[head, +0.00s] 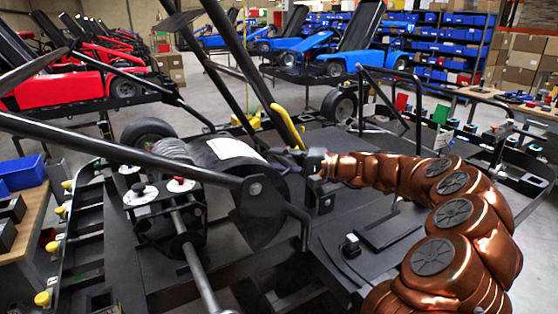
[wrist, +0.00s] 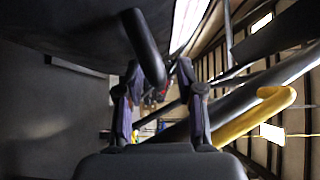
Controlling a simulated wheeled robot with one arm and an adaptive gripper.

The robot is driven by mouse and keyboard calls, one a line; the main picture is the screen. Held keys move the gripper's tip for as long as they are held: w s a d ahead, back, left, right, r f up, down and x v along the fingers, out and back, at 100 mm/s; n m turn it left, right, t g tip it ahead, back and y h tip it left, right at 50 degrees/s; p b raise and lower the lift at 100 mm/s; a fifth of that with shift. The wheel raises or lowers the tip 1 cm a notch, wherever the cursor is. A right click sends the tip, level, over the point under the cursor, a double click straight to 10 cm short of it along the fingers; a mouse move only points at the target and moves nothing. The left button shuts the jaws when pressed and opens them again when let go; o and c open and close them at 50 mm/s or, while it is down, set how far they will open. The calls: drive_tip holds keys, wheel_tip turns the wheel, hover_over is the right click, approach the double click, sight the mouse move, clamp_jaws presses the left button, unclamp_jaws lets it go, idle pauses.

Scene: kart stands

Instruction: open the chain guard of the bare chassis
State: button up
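The bare chassis (head: 190,262) fills the middle of the head view. The chain guard, a large black rounded cover (head: 262,212) with a white label on top, appears to stand at its centre; it also seems to be the dark surface at upper left in the wrist view (wrist: 60,25). My gripper (head: 300,161) is at the cover's right side. In the wrist view its two fingers (wrist: 158,68) are apart, and a black bent bar (wrist: 146,45) reaches down between them. A gap shows at the right finger; I cannot tell whether the left one touches.
A yellow tube (head: 286,126) and slanting black frame bars rise just behind my gripper. A round-ended black bar (head: 120,152) crosses the left foreground. Red karts (head: 80,88) stand at left, blue karts (head: 345,62) behind. A workbench (head: 30,225) is at far left.

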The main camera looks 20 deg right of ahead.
drive_tip(key=v, duration=1.2)
idle(0.5)
